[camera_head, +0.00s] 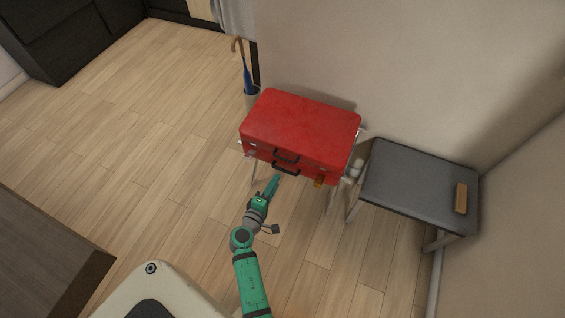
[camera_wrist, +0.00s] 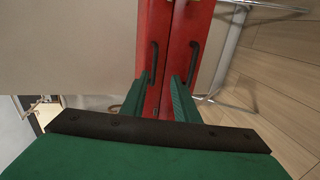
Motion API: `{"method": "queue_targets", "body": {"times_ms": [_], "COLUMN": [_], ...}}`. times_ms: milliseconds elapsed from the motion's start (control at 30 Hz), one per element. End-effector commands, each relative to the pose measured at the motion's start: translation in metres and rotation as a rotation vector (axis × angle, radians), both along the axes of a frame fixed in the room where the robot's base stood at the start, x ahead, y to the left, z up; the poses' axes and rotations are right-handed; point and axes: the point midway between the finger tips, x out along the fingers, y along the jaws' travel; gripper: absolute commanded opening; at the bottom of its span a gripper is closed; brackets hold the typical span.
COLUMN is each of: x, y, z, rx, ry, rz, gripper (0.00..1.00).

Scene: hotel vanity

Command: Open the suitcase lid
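A red suitcase (camera_head: 302,125) lies flat on a rack against the wall, with its lid (camera_head: 300,118) shut. Two black handles show on its front, an upper one (camera_head: 286,157) on the lid and a lower one (camera_head: 286,169) on the base. My gripper (camera_head: 273,183) is in front of the suitcase, close to the handles. In the wrist view my gripper (camera_wrist: 160,88) has its two green fingers apart, with nothing seen between them but the red front. The lid handle (camera_wrist: 153,60) and base handle (camera_wrist: 192,62) lie just past the fingertips; whether they touch is unclear.
A grey-topped bench (camera_head: 415,185) with a small brown block (camera_head: 461,198) stands right of the suitcase. A blue umbrella (camera_head: 246,72) in a holder (camera_head: 252,97) stands at its left back. A brown tag (camera_head: 319,182) hangs at the front. The floor to the left is clear.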

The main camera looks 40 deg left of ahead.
Motion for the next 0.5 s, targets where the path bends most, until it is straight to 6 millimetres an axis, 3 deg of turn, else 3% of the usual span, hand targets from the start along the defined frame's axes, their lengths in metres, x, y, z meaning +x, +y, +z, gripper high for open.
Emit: {"method": "queue_targets", "body": {"times_ms": [100,267,500], "x": [0.004,0.017,0.056], "y": [0.014,0.018,0.027], "z": [0.006,0.006,-0.003], "rx": [-0.021,-0.025,-0.024], "ry": [-0.029,-0.035,-0.033], "rz": [0.007,0.005,0.005], "gripper": [0.28,0.28,0.28]}}
